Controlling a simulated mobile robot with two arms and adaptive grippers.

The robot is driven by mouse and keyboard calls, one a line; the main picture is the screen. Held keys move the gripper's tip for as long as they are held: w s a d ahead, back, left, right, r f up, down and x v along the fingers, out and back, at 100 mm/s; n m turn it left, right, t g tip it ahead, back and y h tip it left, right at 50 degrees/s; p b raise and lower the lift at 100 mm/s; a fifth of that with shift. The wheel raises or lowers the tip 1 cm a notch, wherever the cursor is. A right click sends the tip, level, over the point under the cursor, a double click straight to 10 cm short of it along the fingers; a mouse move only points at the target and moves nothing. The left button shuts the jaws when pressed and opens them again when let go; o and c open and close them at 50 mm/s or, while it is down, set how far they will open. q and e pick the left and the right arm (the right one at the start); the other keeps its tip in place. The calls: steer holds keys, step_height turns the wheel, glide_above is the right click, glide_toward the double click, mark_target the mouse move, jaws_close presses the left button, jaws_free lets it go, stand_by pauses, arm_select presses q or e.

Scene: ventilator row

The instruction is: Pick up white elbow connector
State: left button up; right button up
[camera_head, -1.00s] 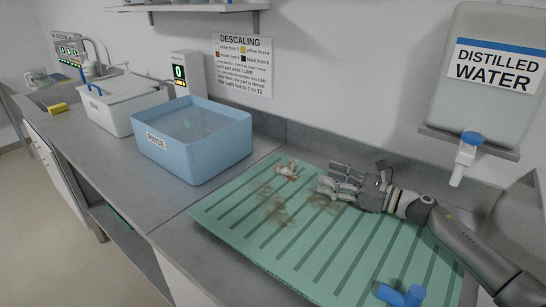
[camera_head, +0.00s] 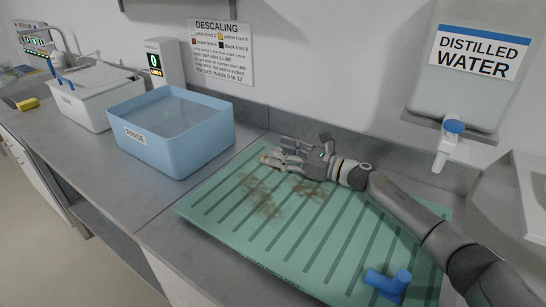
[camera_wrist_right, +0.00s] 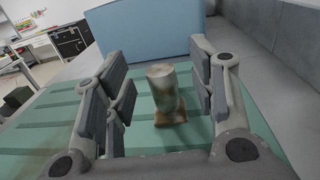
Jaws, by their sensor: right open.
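The white elbow connector (camera_wrist_right: 163,88) is off-white with brown stains. In the right wrist view it stands between the two fingers of my right gripper (camera_wrist_right: 158,98), with a visible gap to each side. In the head view, only a small part of the connector (camera_head: 267,157) shows at the fingertips of my right gripper (camera_head: 280,154); the fingers hide the rest. My right gripper is open, low over the green ribbed mat (camera_head: 225,225). My left gripper is not in view.
A blue pipe fitting (camera_head: 388,283) lies at the mat's front right. The blue rinse tub (camera_head: 175,150) stands left of the mat, with a white lidded bath (camera_head: 85,105) beyond it. A distilled water tank (camera_head: 475,70) with a tap hangs at the right. Brown stains mark the mat.

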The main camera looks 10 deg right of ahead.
steer(key=shift+x, duration=1.25)
steer(key=shift+c, duration=0.3)
steer(key=c, duration=0.9)
